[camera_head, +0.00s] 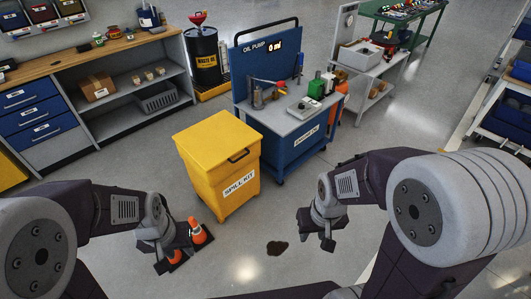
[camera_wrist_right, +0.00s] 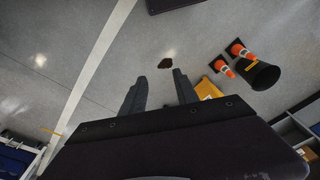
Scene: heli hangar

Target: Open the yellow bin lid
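The yellow bin (camera_head: 222,187), labelled "SPILL KIT", stands on the floor left of centre in the head view. Its yellow lid (camera_head: 208,138) is closed, with a black handle (camera_head: 238,156) at its front right edge. Part of a yellow object (camera_wrist_right: 207,88), perhaps this bin, shows in the right wrist view. My left gripper (camera_head: 182,256) is in front of the bin, low and to its left, apart from it, and looks open and empty. My right gripper (camera_head: 316,241) is to the right of the bin, open and empty; its spread fingers also show in the right wrist view (camera_wrist_right: 160,82).
A blue oil pump cart (camera_head: 290,150) stands just right of the bin. Orange cones (camera_head: 198,231) are by my left gripper. A dark stain (camera_head: 277,248) lies on the floor between my grippers. A workbench (camera_head: 120,50) is at the back left. The floor before the bin is mostly clear.

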